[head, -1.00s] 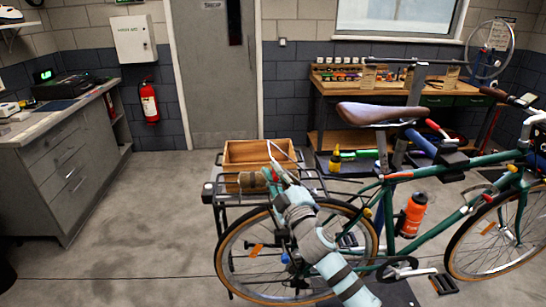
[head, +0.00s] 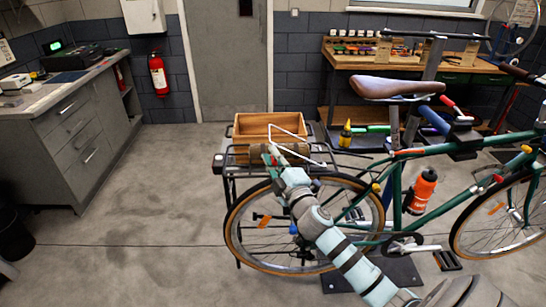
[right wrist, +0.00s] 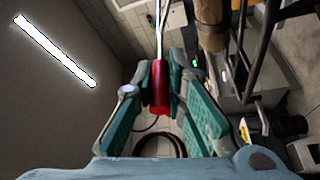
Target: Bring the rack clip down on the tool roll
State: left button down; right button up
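The rack clip (head: 290,132) is a bent silver wire on the bike's rear rack (head: 230,170). It stands raised at a tilt above the brown tool roll (head: 257,155), which lies across the rack in front of a wooden crate. In the right wrist view the tool roll (right wrist: 213,28) shows at the top right, apart from the fingers. My right gripper (head: 272,160) is at the clip's free end. In the right wrist view its fingers (right wrist: 160,80) are close on either side of the clip's red grip (right wrist: 159,90) and appear shut on it. My left gripper is out of view.
The saddle (head: 398,88), orange bottle (head: 422,190) and rear wheel (head: 240,245) are to the right and below. Drawers (head: 85,150) stand at the left, with clear floor between.

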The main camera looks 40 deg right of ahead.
jog(key=o, duration=0.4)
jog(key=shift+o, duration=0.2)
jog(key=v, duration=1.2)
jog(key=shift+d, duration=0.1)
